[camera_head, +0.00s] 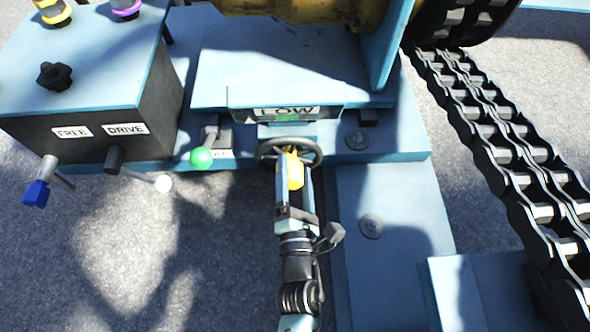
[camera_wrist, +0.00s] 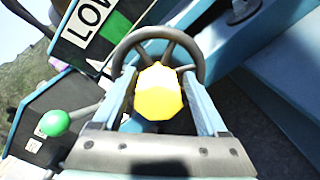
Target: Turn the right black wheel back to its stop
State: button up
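The black wheel (camera_head: 265,152) is a dark spoked ring below the LOW label on the blue housing. Its upper rim also shows in the wrist view (camera_wrist: 140,40). A faceted yellow handle (camera_wrist: 158,95) stands out from the wheel toward me. My gripper (camera_head: 293,170) reaches up from below, in front of the wheel. In the wrist view its two fingers (camera_wrist: 159,90) lie along both sides of the yellow handle and appear closed on it. The handle and fingers hide the lower part of the wheel.
A green-knobbed lever (camera_head: 201,158) is just left of the wheel. A control box (camera_head: 90,130) labelled FREE and DRIVE has levers with blue and white ends. A heavy chain (camera_head: 500,150) runs down the right. Bolts (camera_head: 371,226) stick up from the blue base.

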jog(key=shift+o, duration=0.7)
jog(key=s+p, duration=0.4)
jog(key=s, duration=0.9)
jog(key=shift+p, duration=0.3)
